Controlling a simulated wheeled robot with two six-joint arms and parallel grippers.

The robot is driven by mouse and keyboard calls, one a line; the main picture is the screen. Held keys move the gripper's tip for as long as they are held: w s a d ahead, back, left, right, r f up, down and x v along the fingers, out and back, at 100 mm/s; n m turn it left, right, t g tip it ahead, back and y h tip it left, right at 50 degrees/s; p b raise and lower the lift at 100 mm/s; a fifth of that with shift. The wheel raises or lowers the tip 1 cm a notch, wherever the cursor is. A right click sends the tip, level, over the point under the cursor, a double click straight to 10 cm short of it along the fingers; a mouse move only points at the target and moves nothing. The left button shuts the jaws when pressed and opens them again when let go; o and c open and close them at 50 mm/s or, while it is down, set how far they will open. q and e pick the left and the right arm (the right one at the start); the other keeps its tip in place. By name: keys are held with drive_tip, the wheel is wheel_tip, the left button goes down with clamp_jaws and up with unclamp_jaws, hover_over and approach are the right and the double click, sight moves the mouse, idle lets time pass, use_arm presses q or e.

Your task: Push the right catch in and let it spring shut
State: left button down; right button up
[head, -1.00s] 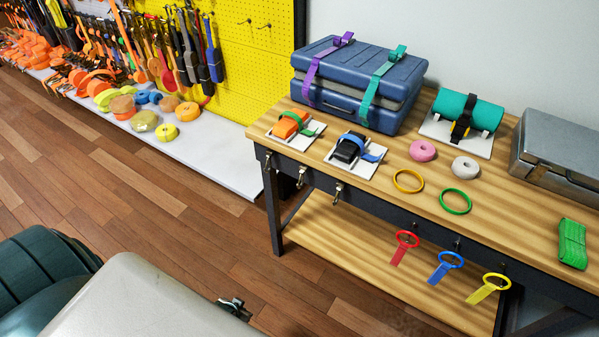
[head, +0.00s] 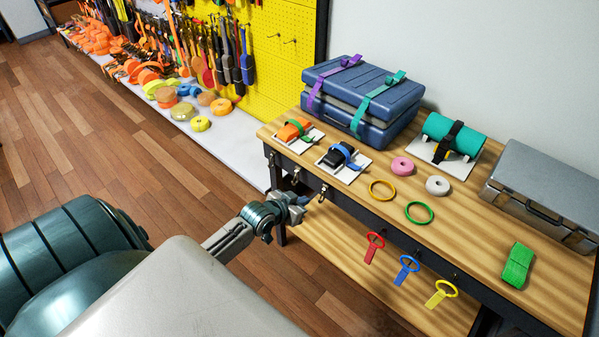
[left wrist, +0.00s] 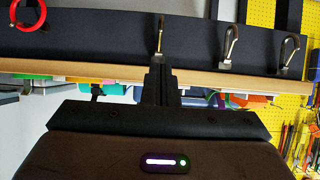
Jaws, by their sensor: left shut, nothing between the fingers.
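Three metal snap catches hang along the dark front rail of the bench: the left (head: 271,159), the middle (head: 295,175) and the right catch (head: 323,192). My left gripper (head: 303,201) is shut and empty, just left of and slightly below the right catch. The left wrist view looks upside down. There the shut fingers (left wrist: 158,62) line up with the right catch (left wrist: 160,34), which shows nearly edge-on. I cannot tell whether they touch, or whether its gate is open. The middle catch (left wrist: 230,48) and left catch (left wrist: 289,54) hang clear. My right gripper is not in view.
Red (head: 373,246), blue (head: 406,269) and yellow (head: 439,293) ring pulls hang farther right along the rail. The wooden bench top (head: 350,222) holds a strapped blue case (head: 365,95), small buckle boards and rings. A lower shelf (head: 340,270) lies under the rail. Floor is clear at left.

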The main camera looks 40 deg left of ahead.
use_arm(q)
drive_tip(key=b+x, duration=0.6)
drive_tip(key=x, duration=0.2)
drive_tip(key=shift+w+f, duration=0.15)
drive_tip(key=shift+w, duration=0.15)
idle(0.6)
drive_tip(key=p+v, duration=0.5)
drive_tip(key=v, duration=0.1)
idle(0.5)
drive_tip(key=shift+d, duration=0.1)
